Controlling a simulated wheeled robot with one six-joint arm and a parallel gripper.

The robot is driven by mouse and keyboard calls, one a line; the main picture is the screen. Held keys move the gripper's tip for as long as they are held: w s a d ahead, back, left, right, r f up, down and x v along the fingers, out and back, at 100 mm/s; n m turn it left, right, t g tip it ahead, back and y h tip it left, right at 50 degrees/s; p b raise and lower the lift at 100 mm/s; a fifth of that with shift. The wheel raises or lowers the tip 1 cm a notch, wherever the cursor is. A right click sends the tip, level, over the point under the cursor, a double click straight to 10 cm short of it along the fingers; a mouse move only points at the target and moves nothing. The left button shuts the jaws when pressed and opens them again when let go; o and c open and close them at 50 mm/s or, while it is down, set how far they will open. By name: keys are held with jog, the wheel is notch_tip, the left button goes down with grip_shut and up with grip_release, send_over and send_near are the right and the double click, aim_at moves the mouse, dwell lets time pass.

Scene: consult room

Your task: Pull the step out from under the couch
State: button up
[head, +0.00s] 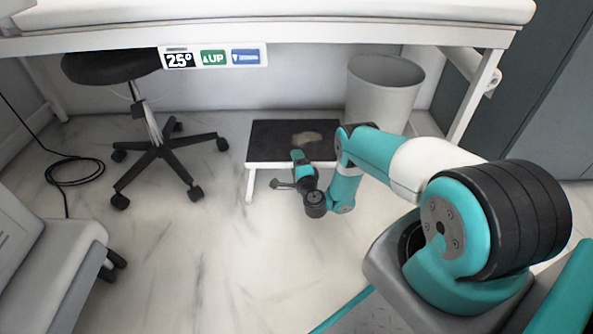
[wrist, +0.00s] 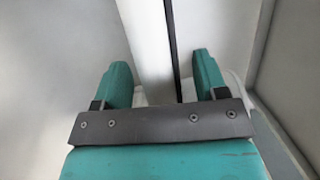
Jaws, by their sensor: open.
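The step (head: 268,139) is a low stool with a black top, a pale worn patch and white frame and legs. In the head view it stands on the floor under the couch (head: 270,10). My gripper (head: 297,156) is at the step's front edge, right of its left front leg. In the wrist view my gripper (wrist: 162,78) is open. A white bar with a dark edge, seemingly the step's front rim (wrist: 150,45), runs between the two teal fingers. I cannot tell whether either finger touches it. My arm hides the step's right front part.
A white bin (head: 384,85) stands behind and right of the step. A black wheeled stool (head: 155,150) is on the left, with a cable (head: 75,172) beyond it. A grey padded seat (head: 60,255) is at lower left. Floor (head: 220,260) in front of the step is clear.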

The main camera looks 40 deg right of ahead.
jog(key=shift+w+b, duration=0.3)
grip_shut()
dwell(0.3)
